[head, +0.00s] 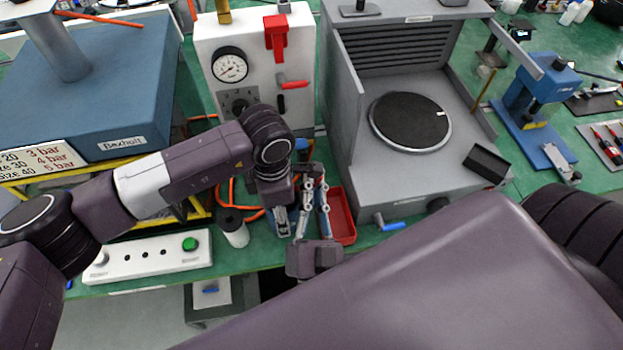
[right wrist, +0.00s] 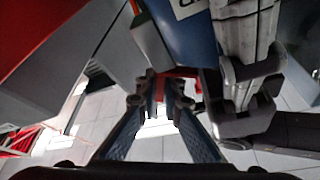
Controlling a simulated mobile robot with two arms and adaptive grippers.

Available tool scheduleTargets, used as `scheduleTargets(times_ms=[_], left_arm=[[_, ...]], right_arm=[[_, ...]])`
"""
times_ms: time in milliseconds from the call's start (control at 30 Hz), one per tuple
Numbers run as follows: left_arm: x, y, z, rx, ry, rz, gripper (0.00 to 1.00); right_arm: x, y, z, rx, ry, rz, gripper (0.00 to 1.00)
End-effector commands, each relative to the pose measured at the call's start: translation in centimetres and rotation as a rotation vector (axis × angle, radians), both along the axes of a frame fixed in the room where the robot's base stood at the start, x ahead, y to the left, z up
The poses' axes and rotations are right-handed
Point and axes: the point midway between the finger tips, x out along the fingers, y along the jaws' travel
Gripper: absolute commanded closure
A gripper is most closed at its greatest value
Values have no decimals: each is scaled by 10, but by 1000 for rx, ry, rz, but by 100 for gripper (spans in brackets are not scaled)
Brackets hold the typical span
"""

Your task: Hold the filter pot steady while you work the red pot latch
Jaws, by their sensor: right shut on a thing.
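The filter pot appears as a blue body with a white label in the right wrist view (right wrist: 188,38). In the head view only a small blue part (head: 301,144) shows, behind my grippers. The red pot latch (right wrist: 180,72) is a red piece at the fingertips in the right wrist view; most of it is hidden. My right gripper (head: 309,180) points up at the pot with its jaws shut on the latch; its fingertips also show in the right wrist view (right wrist: 160,88).
A white panel (head: 212,45) with a gauge and red handles stands behind. A grey machine (head: 345,190) with a round plate is at right.

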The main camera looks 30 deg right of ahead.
Motion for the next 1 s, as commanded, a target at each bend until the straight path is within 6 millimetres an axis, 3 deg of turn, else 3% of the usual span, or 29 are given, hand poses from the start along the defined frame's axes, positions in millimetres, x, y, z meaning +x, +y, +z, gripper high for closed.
scheduleTargets(times_ms=[633, 733, 1000], left_arm=[[1, 0, 1, -2, -2, 2, 83], [1, 0, 1, -2, -2, 2, 83], [1, 0, 1, -2, -2, 1, 83]], right_arm=[[-1, -2, -2, 65, -16, 0, 100], [-1, -2, -2, 65, -16, 0, 84], [-1, -2, -2, 64, -17, 0, 84]])
